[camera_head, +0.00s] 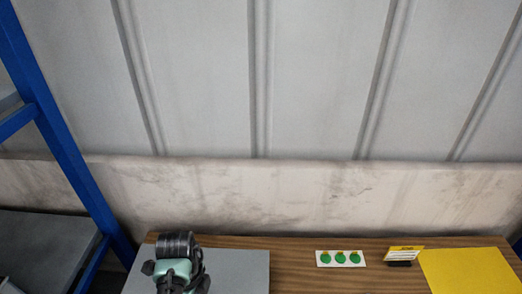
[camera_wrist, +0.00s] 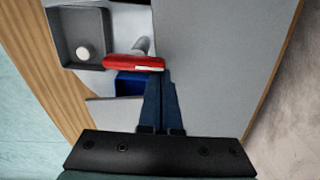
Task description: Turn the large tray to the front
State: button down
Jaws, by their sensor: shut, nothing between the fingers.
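A dark grey square tray (camera_wrist: 64,22) with a small white round part (camera_wrist: 82,53) in it lies at the upper left in the wrist view. I cannot tell whether it is the large tray. My gripper (camera_wrist: 162,72) is shut, its dark blue fingers together. Its tips are close to the right end of a red piece (camera_wrist: 133,63); I cannot tell whether they touch. The red piece lies right of the tray's lower edge, and a blue piece (camera_wrist: 130,84) shows below it. In the head view only my arm shows, and no tray is visible.
A grey flat surface (camera_wrist: 225,55) fills the right of the wrist view, and a grey sheet (camera_head: 236,272) shows in the head view. On the wooden table (camera_head: 300,280) are a white card with green discs (camera_head: 341,259), a small sign (camera_head: 404,253) and a yellow sheet (camera_head: 468,272). A blue frame (camera_head: 60,140) stands left.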

jog(key=shift+w+a+n, duration=0.15)
jog(key=shift+a+n, duration=0.1)
jog(key=shift+n, duration=0.65)
jog(key=shift+d, duration=0.1)
jog(key=shift+d+r+p, duration=0.1)
jog(key=shift+d+p, duration=0.25)
jog(key=shift+p, duration=0.1)
notch_tip(320, 180, up, 6)
jog(key=p, duration=0.5)
jog(key=shift+p, duration=0.35)
